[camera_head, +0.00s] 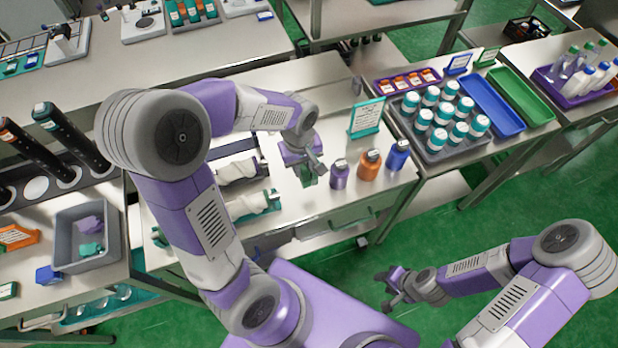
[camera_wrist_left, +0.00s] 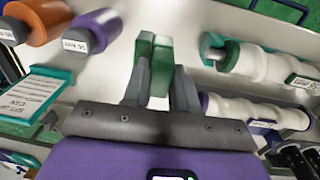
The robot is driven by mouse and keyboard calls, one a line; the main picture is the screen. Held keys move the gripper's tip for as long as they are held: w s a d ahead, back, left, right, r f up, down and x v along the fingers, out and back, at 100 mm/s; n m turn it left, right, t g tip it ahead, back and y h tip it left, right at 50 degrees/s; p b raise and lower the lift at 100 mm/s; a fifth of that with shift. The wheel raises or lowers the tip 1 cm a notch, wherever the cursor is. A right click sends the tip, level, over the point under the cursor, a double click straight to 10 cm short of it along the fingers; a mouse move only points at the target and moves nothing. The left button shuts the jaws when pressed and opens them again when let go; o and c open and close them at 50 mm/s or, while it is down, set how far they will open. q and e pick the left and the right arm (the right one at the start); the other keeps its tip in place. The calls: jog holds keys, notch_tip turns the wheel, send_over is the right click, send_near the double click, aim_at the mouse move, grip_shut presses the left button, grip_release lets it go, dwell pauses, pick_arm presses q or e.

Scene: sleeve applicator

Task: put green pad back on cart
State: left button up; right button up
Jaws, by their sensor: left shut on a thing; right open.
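The green pad (camera_wrist_left: 160,62) is a small green block between the fingers of my left gripper (camera_wrist_left: 160,88) in the left wrist view. In the head view the left gripper (camera_head: 307,172) points down over the steel cart top (camera_head: 290,205), shut on the pad (camera_head: 309,178). I cannot tell whether the pad touches the steel surface. My right gripper (camera_head: 392,287) is open and empty, low over the green floor, apart from the cart.
A purple bottle (camera_head: 339,175), an orange bottle (camera_head: 369,165) and a blue bottle (camera_head: 397,155) stand right of the left gripper. A teal-framed sign (camera_head: 365,118) stands behind them. White-wrapped rolls (camera_head: 255,204) lie to the left. Bare steel lies in front.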

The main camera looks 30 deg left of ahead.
aim_at(304, 180)
pick_arm(q)
notch_tip(304, 180, down, 7)
jog(key=shift+f+b, duration=0.15)
jog(key=shift+b, duration=0.5)
jog(key=shift+f, duration=0.2)
jog(key=o, duration=0.9)
jog(key=shift+o, duration=0.2)
jog(key=shift+r, duration=0.1)
jog(key=shift+w+r, duration=0.1)
jog(key=shift+r, duration=0.35)
jog(key=r+p, duration=0.1)
jog(key=r, duration=0.6)
jog(key=r+p, duration=0.1)
jog(key=r, duration=0.3)
jog(key=shift+s+a+r+p, duration=0.2)
jog(key=shift+s+p, duration=0.1)
jog(key=shift+p, duration=0.05)
